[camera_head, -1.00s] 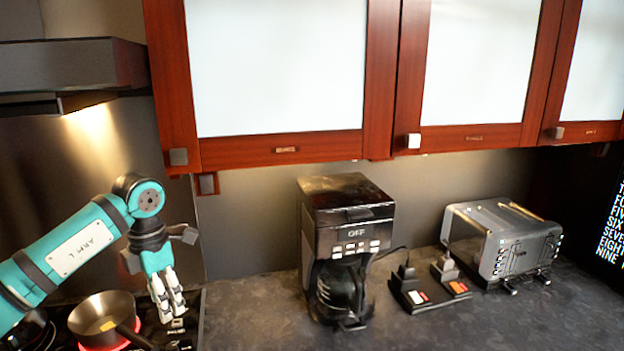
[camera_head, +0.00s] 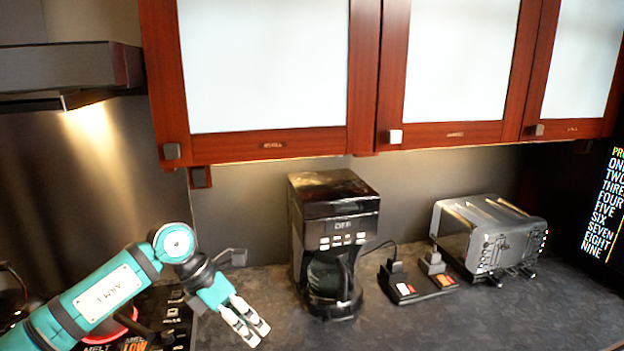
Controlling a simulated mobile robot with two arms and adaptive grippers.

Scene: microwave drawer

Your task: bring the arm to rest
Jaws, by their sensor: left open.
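My left arm comes in from the lower left, teal with dark joints. My left gripper (camera_head: 251,331) is open and empty, its pale fingers pointing down and to the right above the dark counter (camera_head: 400,325). It is left of and nearer than the coffee maker (camera_head: 333,245), apart from it in the picture. My right gripper is not in view.
A silver toaster (camera_head: 489,238) and a black power strip (camera_head: 418,284) with plugs stand right of the coffee maker. Red-framed cabinets (camera_head: 270,145) hang above. A stovetop (camera_head: 170,318) lies at left under a range hood (camera_head: 60,68). The counter's front right is clear.

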